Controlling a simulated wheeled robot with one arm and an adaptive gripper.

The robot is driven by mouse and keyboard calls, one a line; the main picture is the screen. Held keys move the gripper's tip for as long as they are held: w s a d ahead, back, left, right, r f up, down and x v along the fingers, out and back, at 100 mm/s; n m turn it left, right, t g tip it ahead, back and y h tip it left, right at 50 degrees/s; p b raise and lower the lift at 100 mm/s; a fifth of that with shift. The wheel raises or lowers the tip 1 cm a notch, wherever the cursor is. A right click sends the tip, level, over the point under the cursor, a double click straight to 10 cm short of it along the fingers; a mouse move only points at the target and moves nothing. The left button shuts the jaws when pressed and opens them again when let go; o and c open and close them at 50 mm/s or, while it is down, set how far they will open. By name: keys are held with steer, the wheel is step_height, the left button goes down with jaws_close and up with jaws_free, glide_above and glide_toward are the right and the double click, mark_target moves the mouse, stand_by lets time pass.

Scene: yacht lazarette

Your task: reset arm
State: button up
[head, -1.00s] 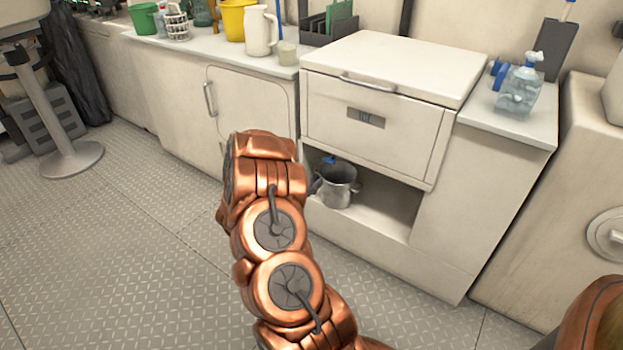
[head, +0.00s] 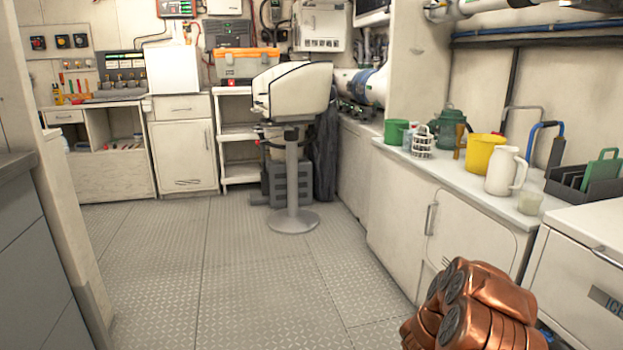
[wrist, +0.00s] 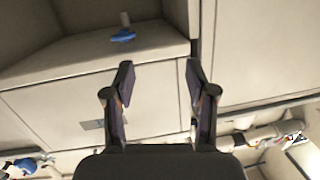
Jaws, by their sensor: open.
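My gripper (wrist: 159,95) shows in the wrist view with its two dark fingers spread apart and nothing between them. Beyond the fingers are a pale cabinet front (wrist: 60,105) and an open recess with a small blue item (wrist: 123,35) on its surface. That view appears upside down. In the head view my copper arm is folded at the lower right, and the gripper itself is not visible there.
A white counter (head: 450,179) along the right holds a green bucket (head: 396,132), a yellow bucket (head: 482,155) and a white pitcher (head: 505,172). The ice chest (head: 585,265) is at the right edge. A pedestal seat (head: 292,180) stands ahead; the floor (head: 230,270) before it is clear.

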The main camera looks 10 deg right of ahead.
steer(key=w+a+r+n+t+y+p, duration=0.5)
steer(key=w+a+r+y+p, duration=0.4)
steer(key=w+a+r, duration=0.65)
steer(key=s+a+r+n+t+y+p, duration=0.1)
steer(key=s+a+r+n+y+p, duration=0.15)
steer(key=a+r+p, duration=0.55)
steer(key=s+a+r+n+t+y+p, duration=0.15)
steer(key=a+r+y, duration=0.35)
steer(key=a, duration=0.7)
steer(key=s+a+r+n+g+y+p, duration=0.2)
steer(key=s+a+r+n+g+p, duration=0.3)
steer(key=s+a+r+p, duration=0.7)
steer(key=s+d+r+n+g+h+p, duration=0.1)
steer(key=s+r, duration=0.6)
steer(key=s, duration=0.8)
steer(key=s+d+r+n+g+h+p, duration=0.1)
steer(key=s+r+g+p, duration=0.5)
steer(key=s, duration=0.8)
steer(key=shift+s+d+r+n, duration=0.4)
steer(key=shift+d+n, duration=0.2)
steer(key=shift+d, duration=0.6)
